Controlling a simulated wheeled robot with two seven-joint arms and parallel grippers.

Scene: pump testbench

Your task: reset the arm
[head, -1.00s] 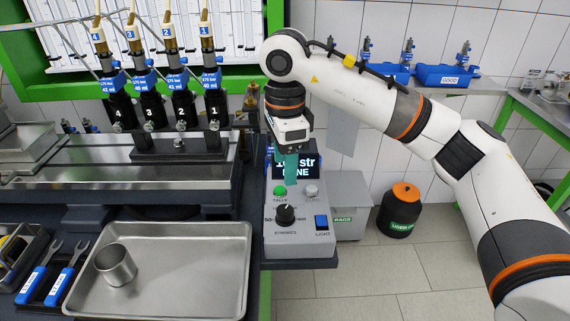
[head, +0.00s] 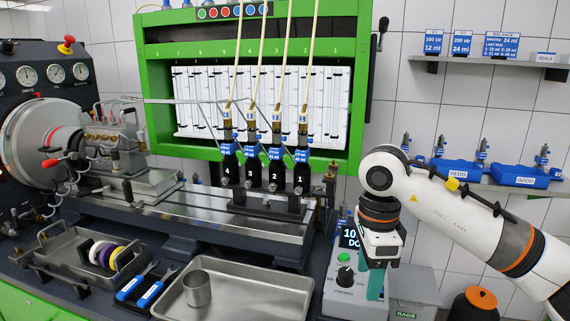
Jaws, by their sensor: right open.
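My right arm (head: 450,205) comes in from the right. Its gripper (head: 376,292) points down, with teal fingers, open and with nothing visible between them. It hangs in front of the right part of the grey control box (head: 338,300), hiding part of its screen (head: 349,236) and its right-hand controls. The screen shows "10" and "DO" before the gripper cuts it off. The green button (head: 344,257) and black knob (head: 345,276) show left of the fingers. I cannot tell the gap between fingers and box. My left gripper is not in view.
A metal tray (head: 240,305) with a steel cup (head: 197,288) lies left of the box. Several black injectors (head: 275,175) stand on the bench before the green-framed panel (head: 360,80). A shelf at right holds blue racks (head: 527,176). A bin (head: 474,304) stands below.

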